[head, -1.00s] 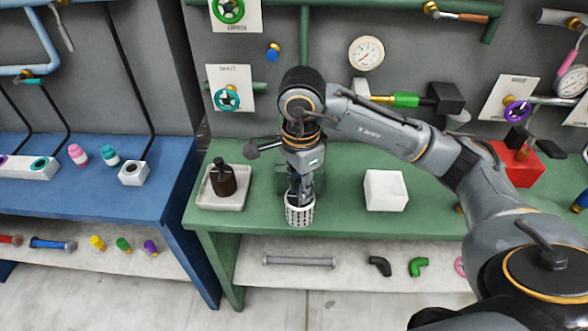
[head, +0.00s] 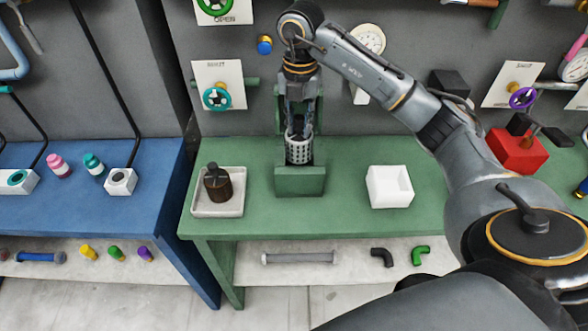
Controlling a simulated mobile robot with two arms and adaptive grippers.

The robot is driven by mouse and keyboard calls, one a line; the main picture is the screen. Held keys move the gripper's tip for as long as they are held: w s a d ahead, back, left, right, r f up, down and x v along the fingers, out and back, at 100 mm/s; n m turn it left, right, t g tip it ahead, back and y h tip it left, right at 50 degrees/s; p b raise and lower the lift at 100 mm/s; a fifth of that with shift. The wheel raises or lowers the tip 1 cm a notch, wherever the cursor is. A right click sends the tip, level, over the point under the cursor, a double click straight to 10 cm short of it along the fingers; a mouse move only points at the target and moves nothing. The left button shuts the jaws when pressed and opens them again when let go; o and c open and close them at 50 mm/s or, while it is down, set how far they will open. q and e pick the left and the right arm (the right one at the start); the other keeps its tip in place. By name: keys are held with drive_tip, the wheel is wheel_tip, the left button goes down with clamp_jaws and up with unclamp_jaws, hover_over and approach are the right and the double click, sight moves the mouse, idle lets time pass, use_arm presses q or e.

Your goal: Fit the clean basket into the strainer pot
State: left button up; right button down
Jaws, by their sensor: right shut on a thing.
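The clean basket (head: 299,150), white and perforated, is held upright in my right gripper (head: 299,132). The gripper comes down from above and is shut on the basket's upper part. I cannot make out an opening for the basket there, and the strainer pot is not clearly identifiable. My left gripper is not in view.
A pale tray (head: 235,208) holding a dark brown basket-like piece (head: 217,184) sits at left on the green bench (head: 345,218). A white open box (head: 389,187) stands at right, with a red box (head: 516,150) beyond. A lower shelf carries a grey tube (head: 298,258).

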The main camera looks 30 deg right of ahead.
sight(300, 134)
drive_tip(key=m, duration=0.1)
drive_tip(key=w+d+m, duration=0.1)
drive_tip(key=shift+w+m, duration=0.25)
drive_tip(key=shift+m, duration=0.35)
wheel_tip(300, 134, down, 5)
drive_tip(key=shift+f+p, duration=0.1)
drive_tip(key=shift+p, duration=0.6)
wheel_tip(300, 134, down, 4)
drive_tip(key=shift+f+p, duration=0.2)
drive_tip(key=shift+p, duration=0.4)
drive_tip(key=shift+f, duration=0.1)
drive_tip(key=shift+f, duration=0.15)
drive_tip(key=c, duration=1.4)
unclamp_jaws()
drive_tip(key=shift+c, duration=0.2)
